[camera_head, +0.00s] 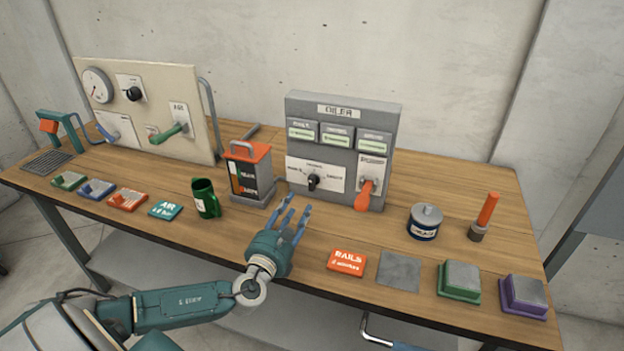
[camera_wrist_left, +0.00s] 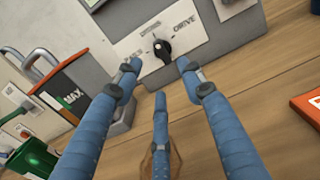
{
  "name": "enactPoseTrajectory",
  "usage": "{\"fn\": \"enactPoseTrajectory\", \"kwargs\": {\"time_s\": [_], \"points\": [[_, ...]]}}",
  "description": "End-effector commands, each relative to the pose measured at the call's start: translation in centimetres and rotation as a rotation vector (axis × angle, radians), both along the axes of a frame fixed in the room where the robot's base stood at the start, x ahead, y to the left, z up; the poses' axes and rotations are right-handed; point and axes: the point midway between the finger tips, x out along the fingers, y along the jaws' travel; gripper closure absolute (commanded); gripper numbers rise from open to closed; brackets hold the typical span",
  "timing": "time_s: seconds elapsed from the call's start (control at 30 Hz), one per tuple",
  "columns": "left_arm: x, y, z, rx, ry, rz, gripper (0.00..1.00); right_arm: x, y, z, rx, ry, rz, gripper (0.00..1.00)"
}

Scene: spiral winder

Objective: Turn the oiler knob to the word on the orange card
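The grey oiler panel (camera_head: 394,115) stands on the bench with a black knob (camera_head: 313,182) on a white plate (camera_head: 331,177) at its lower left. The wrist view shows the knob (camera_wrist_left: 162,48) close up, with DRIVE at its right, a partly hidden word ending in S at its left and a small word above. I cannot tell surely which word it points to. The orange card (camera_head: 346,261) reads RAILS, with smaller text below. My left gripper (camera_head: 294,208) is open and empty, its blue fingers spread in front of the knob, apart from it. My right gripper is out of view.
An orange lever (camera_head: 366,194) hangs on the panel's right side. A grey box with an orange top (camera_head: 247,153) and a green mug (camera_head: 205,198) stand left of my gripper. A tin (camera_head: 425,223) and an orange-handled tool (camera_head: 486,213) stand at the right.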

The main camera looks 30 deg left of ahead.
Motion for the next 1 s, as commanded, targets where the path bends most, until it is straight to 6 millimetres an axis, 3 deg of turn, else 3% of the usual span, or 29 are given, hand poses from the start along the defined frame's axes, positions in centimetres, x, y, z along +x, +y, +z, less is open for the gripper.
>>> {"fn": "enactPoseTrajectory", "kwargs": {"time_s": [0.37, 0.47, 0.63, 0.8, 1.0], "points": [[6.2, 1.6, 0.2, -0.002, -0.003, 0.004, 0.6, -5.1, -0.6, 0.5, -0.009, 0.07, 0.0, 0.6], [7.8, 1.9, 0.1, -0.003, -0.002, 0.003, 0.6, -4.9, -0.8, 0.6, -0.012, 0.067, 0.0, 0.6], [9.6, 2.3, 0.0, -0.004, -0.001, 0.002, 0.6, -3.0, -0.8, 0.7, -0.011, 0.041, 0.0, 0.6], [10.2, 2.5, -0.1, -0.003, 0.001, 0.002, 0.6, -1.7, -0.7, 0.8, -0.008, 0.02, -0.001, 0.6], [10.2, 2.5, -0.1, -0.003, 0.001, 0.001, 0.6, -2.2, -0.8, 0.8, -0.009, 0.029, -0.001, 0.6]]}}
